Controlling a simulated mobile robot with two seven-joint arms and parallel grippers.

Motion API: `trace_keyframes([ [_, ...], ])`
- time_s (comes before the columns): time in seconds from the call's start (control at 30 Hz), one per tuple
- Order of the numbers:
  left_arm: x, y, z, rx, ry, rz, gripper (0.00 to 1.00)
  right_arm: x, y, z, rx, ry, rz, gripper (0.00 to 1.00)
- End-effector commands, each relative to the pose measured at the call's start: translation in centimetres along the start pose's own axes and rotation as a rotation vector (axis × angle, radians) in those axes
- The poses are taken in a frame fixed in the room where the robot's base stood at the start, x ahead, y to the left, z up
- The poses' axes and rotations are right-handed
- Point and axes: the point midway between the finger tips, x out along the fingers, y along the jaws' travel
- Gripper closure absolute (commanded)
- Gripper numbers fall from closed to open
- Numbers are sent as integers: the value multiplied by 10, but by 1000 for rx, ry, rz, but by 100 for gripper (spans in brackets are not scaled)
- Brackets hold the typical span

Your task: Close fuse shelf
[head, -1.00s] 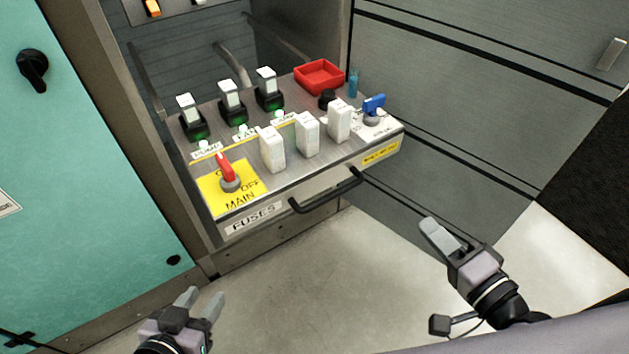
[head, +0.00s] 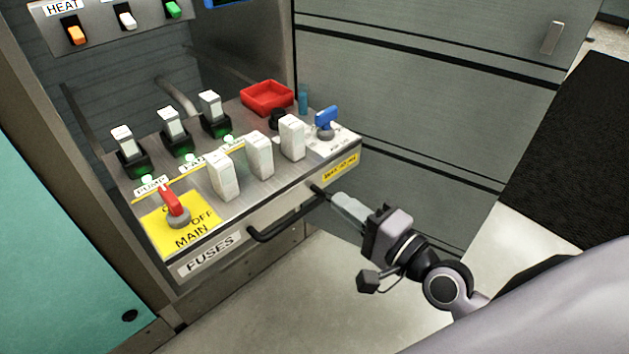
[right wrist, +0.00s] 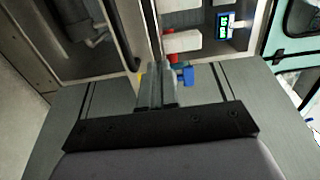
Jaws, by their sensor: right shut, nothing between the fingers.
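The fuse shelf (head: 235,221) is a grey metal drawer, pulled out of the cabinet, with a "FUSES" label on its front. Its black bar handle (head: 285,228) runs along the front edge. On top are a red main switch, several white fuse blocks, a blue switch and a red tray. My right gripper (head: 338,203) is shut and empty, with its fingertips close to the right end of the handle; I cannot tell whether they touch. In the right wrist view, the shut fingers (right wrist: 156,90) point toward the shelf front and handle. My left gripper is out of view.
A panel with coloured rocker switches (head: 125,18) is above the shelf. A teal cabinet door (head: 50,260) stands at left. Grey cabinet fronts (head: 430,90) stand at right. The floor (head: 270,320) in front is clear.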

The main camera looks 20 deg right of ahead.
Motion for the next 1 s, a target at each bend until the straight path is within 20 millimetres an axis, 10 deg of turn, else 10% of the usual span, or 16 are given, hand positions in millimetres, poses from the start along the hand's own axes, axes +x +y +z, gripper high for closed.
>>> trace_keyframes([
  [0.5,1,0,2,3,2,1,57,70,1,0,2,0,-1,100],
  [1.0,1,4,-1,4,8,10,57,78,0,0,0,0,1,100],
])
